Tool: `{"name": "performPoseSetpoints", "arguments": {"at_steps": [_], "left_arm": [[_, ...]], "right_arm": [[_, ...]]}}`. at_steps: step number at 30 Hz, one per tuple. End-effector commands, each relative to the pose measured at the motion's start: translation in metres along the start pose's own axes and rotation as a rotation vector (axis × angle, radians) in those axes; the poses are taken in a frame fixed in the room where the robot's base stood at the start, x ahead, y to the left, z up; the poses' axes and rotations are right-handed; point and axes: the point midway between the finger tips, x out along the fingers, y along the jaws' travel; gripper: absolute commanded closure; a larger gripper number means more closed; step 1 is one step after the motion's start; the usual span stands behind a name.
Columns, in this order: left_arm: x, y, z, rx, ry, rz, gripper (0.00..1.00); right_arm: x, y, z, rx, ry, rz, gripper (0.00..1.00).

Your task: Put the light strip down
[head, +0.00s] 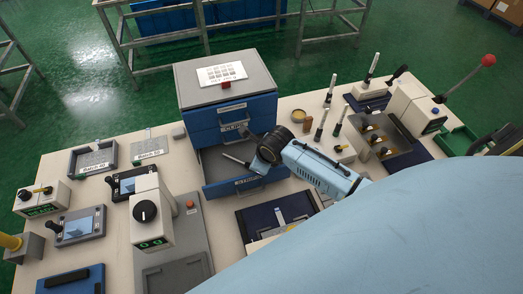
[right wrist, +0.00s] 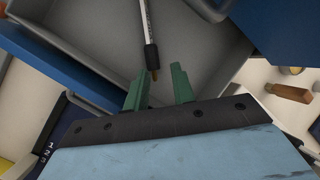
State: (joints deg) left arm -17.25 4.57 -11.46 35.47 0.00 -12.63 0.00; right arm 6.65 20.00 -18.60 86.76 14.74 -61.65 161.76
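I cannot single out a light strip for certain. A slim silver rod with a black collar and brownish tip (right wrist: 147,30) lies in or over the grey open drawer in the right wrist view. It also shows in the head view (head: 234,160). My right gripper (right wrist: 160,82) has two green fingers standing apart at the rod's tip, with gaps beside it. In the head view my right gripper (head: 256,164) reaches into the open drawer (head: 218,163) of the blue cabinet. My left gripper is not in view.
The blue cabinet (head: 198,122) carries a white keypad sheet (head: 222,73) and a red block. Grey trays (head: 93,158), a dialled device (head: 148,212) and a dark blue-framed tray (head: 275,212) crowd the table. Upright rods on blocks (head: 320,125) stand right of the drawer.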

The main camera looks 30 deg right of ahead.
Motion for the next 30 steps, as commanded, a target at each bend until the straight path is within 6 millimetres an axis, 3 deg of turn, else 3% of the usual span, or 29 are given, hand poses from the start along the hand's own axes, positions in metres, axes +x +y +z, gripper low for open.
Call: {"name": "performPoseSetpoints", "arguments": {"at_steps": [18,24,30], "left_arm": [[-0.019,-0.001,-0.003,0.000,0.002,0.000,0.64],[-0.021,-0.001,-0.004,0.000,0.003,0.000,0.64],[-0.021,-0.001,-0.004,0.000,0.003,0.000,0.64]], "right_arm": [[-0.106,-0.001,0.003,0.001,-0.004,0.001,0.75],[-0.122,-0.001,0.002,0.001,-0.002,0.001,0.75],[-0.124,-0.001,0.002,0.001,-0.001,0.000,0.75]]}}
